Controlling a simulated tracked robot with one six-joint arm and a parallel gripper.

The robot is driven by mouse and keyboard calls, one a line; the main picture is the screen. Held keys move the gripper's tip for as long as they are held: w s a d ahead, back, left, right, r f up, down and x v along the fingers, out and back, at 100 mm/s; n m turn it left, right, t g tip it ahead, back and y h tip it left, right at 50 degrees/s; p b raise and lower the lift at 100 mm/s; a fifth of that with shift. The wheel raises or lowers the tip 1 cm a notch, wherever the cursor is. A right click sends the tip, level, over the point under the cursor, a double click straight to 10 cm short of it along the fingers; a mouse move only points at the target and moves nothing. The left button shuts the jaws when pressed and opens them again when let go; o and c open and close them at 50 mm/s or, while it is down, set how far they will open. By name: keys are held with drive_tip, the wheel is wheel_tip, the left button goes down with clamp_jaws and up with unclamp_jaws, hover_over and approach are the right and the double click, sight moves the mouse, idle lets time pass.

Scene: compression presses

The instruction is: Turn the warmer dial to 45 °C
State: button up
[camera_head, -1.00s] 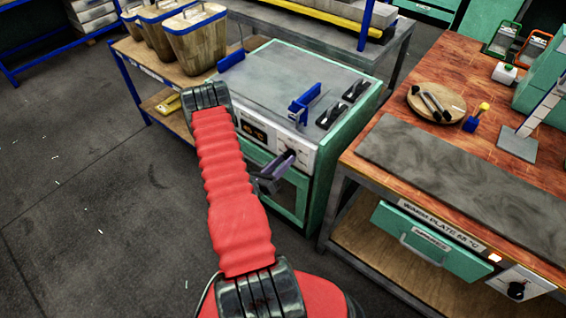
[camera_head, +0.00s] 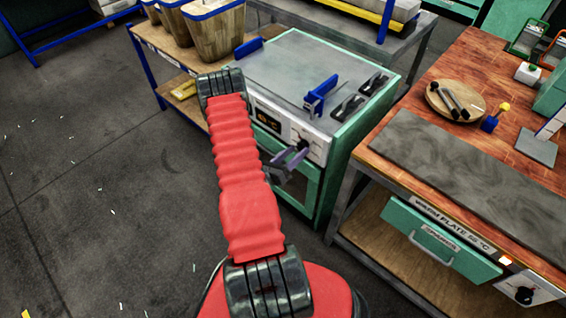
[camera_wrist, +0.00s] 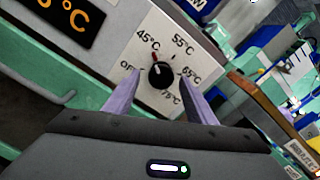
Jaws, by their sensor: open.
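The warmer (camera_head: 318,70) is a pale cabinet with a green front and a control panel. In the wrist view its black dial (camera_wrist: 160,75) has OFF, 45, 55, 65 and 75 °C printed around it. A red mark shows at the dial's upper left edge, towards the 45 °C label (camera_wrist: 148,39). My gripper (camera_wrist: 173,86) is open, with one purple-grey finger on each side of the dial in the picture. I cannot tell whether the fingers touch it. In the head view my gripper (camera_head: 290,160) is at the panel. The warmer's display (camera_head: 267,119) is partly hidden by my arm.
A wooden-topped bench (camera_head: 475,85) with a grey plate (camera_head: 450,155) stands to the right, with another dial (camera_head: 524,294) on its front. Wooden buckets (camera_head: 215,30) stand on a low table behind my arm. The floor on the left is mostly clear.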

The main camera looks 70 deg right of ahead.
drive_tip(key=v, duration=1.3)
drive_tip(key=shift+w+a, duration=0.15)
drive_tip(key=shift+a, duration=0.05)
idle(0.5)
